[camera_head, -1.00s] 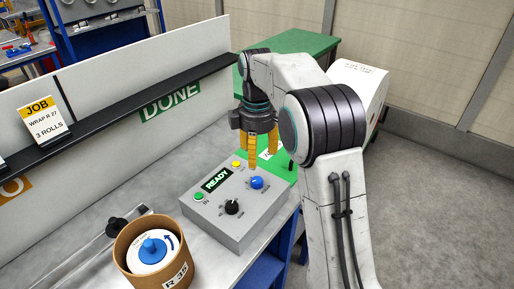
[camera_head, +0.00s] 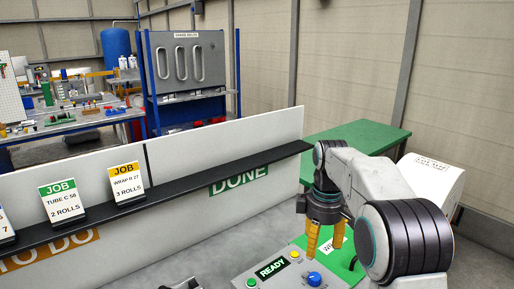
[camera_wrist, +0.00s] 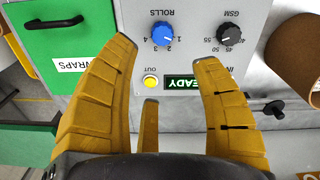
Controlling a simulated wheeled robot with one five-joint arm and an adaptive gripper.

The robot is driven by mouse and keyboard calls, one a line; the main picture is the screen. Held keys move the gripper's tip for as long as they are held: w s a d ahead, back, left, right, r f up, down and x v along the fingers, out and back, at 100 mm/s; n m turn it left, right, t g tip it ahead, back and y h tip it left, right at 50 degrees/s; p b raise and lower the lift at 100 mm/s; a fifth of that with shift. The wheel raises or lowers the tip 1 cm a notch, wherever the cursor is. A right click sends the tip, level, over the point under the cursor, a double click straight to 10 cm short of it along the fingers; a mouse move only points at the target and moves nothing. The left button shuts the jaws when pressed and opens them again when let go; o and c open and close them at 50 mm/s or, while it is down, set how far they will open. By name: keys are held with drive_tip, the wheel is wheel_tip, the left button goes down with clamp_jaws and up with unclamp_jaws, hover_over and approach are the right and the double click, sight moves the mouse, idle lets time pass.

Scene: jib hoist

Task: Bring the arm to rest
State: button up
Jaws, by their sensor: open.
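My gripper (camera_head: 323,238) hangs above the control box (camera_head: 250,270) on the bench, with its yellow fingers pointing down. In the wrist view my gripper (camera_wrist: 165,75) is open, its fingers spread with nothing between them. Beyond the fingertips the box face shows a blue ROLLS knob (camera_wrist: 162,32), a dark GSM knob (camera_wrist: 229,36), a yellow OUT button (camera_wrist: 150,82) and a lit READY display (camera_wrist: 184,84), partly hidden by a finger. The fingers look clear of the box. My arm is bent at the right of the head view.
A green drawer front (camera_wrist: 62,40) labelled WRAPS is beside the box. A cardboard tube (camera_wrist: 296,50) stands on its other side. A white board with a black ledge (camera_head: 180,190) holds job cards (camera_head: 126,184). A green table (camera_head: 360,145) and a white case (camera_head: 430,185) stand behind my arm.

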drive_tip(key=f+m, duration=0.3)
drive_tip(key=s+f+m, duration=0.1)
drive_tip(key=f+m, duration=0.2)
drive_tip(key=shift+s, duration=0.15)
drive_tip(key=s+m, duration=0.1)
drive_tip(key=s+f, duration=0.1)
drive_tip(key=s, duration=0.1)
drive_tip(key=s+m, duration=0.1)
drive_tip(key=shift+s+f+m, duration=0.3)
drive_tip(key=shift+s+f, duration=0.05)
drive_tip(key=shift+s, duration=0.05)
drive_tip(key=s+r+t, duration=0.2)
drive_tip(key=s+r, duration=0.1)
drive_tip(key=s, duration=0.8)
drive_tip(key=s+r+m+t, duration=0.1)
drive_tip(key=s+r, duration=0.3)
drive_tip(key=s, duration=0.7)
drive_tip(key=shift+m+t, duration=0.3)
drive_tip(key=shift+t, duration=0.1)
drive_tip(key=shift+w, duration=0.1)
drive_tip(key=shift+c, duration=0.2)
